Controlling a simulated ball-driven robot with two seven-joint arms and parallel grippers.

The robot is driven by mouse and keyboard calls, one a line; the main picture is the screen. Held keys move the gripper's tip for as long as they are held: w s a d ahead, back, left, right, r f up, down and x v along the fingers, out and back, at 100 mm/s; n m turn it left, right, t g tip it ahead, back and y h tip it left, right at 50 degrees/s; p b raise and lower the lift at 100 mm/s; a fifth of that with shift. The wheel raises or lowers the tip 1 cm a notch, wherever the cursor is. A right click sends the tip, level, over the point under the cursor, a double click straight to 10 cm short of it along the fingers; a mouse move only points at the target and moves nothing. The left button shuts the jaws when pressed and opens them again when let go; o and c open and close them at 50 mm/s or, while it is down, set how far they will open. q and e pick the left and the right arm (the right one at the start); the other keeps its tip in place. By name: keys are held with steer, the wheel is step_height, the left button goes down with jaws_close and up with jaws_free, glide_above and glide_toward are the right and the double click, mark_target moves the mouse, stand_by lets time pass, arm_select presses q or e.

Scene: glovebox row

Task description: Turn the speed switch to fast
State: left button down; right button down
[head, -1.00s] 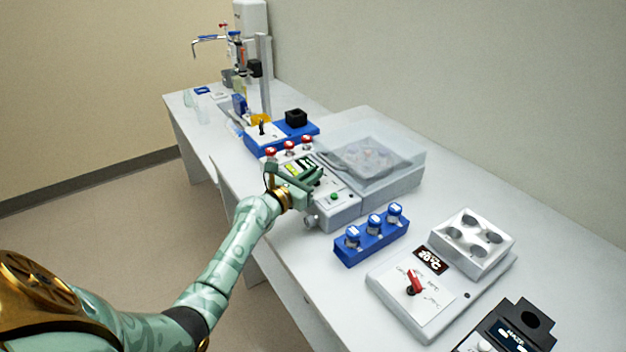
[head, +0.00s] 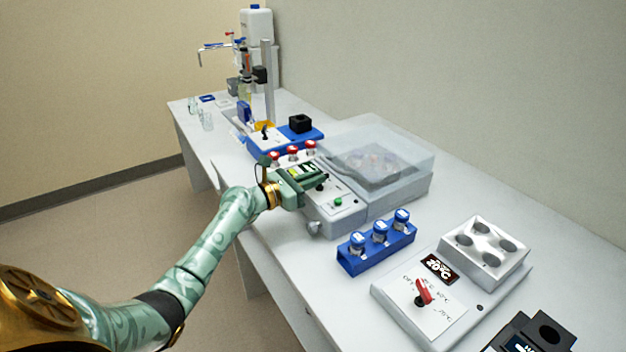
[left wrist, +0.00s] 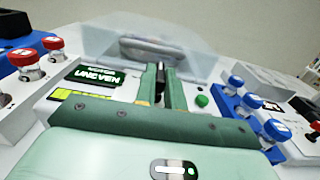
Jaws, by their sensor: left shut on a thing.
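The speed switch looks to be the small dark knob (left wrist: 160,72) between my fingers on the front panel of a grey-white machine with a clear lid. My left gripper (head: 322,181) is over this panel, and it shows in the left wrist view (left wrist: 160,82) with its two green fingers shut on the dark knob. The fingers hide most of the knob, so its pointing direction cannot be read. A lit green display (left wrist: 95,75) is left of the fingers, and a green button (left wrist: 202,100) is to their right. My right gripper is not in view.
The clear lid (head: 385,140) rises behind the panel. Red-capped vials (head: 292,152) stand left of the gripper. A blue rack (head: 378,255) with blue-capped vials stands to the right. Further right is a white device with a red handle (head: 423,290). A blue-based device (head: 268,141) stands further back.

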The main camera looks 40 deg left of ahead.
arm_select(q)
steer(key=c, duration=1.5)
jaws_free()
steer(key=p+v, duration=0.1)
steer(key=v, duration=1.5)
steer(key=shift+s+a+p, duration=0.1)
steer(key=shift+s+p, duration=0.05)
steer(key=shift+p, duration=0.15)
steer(key=shift+f, duration=0.1)
